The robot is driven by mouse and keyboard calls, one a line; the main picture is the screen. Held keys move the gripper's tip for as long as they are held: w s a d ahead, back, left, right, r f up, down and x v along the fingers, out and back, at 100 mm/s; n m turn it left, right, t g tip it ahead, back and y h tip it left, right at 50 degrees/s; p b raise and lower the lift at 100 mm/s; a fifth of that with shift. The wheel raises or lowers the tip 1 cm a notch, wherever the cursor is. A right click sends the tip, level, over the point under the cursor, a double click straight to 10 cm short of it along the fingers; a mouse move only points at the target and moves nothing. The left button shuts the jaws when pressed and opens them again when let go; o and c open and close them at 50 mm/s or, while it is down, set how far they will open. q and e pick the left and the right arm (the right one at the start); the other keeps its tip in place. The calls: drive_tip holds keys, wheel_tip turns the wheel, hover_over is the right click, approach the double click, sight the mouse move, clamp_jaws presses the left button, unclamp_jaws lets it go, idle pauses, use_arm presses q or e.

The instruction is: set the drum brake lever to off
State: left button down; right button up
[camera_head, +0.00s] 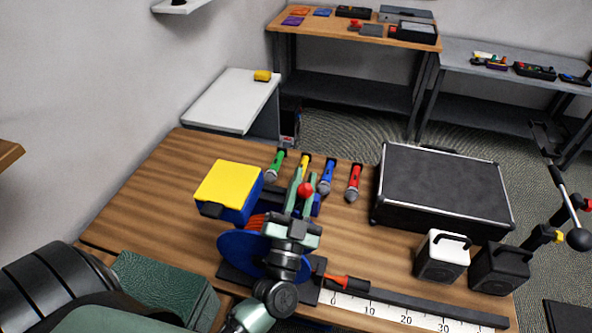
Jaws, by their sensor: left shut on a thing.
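The cable drum has a blue flange (240,256) and orange cable (256,222) and sits at the front middle of the wooden table. My left gripper (303,188) reaches over it from the front, its green fingers pointing away toward the back. It is shut on the brake lever, whose red ball knob (306,190) shows at the fingertips. The lever's shaft is mostly hidden behind the gripper, so I cannot tell its exact angle. My right gripper is not in view.
A blue box with a yellow lid (228,184) stands close left of the gripper. Several microphones (327,178) lie behind it. A black case (444,190), a white speaker (441,255), a black speaker (498,268) and a ruler strip (400,312) are to the right.

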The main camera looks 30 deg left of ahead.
use_arm(q)
drive_tip(key=shift+w+d+m+h+p, duration=0.1)
drive_tip(key=shift+d+m+h+p, duration=0.35)
drive_tip(key=shift+m, duration=0.4)
drive_tip(key=shift+w+d+m+h+p, duration=0.1)
drive_tip(key=shift+d+m+h+p, duration=0.15)
drive_tip(key=shift+m+h, duration=0.45)
drive_tip(key=shift+m, duration=0.25)
drive_tip(key=c, duration=1.4)
unclamp_jaws()
drive_tip(key=shift+d, duration=0.1)
drive_tip(key=shift+o, duration=0.2)
drive_tip(key=shift+d+f, duration=0.15)
drive_tip(key=shift+d, duration=0.05)
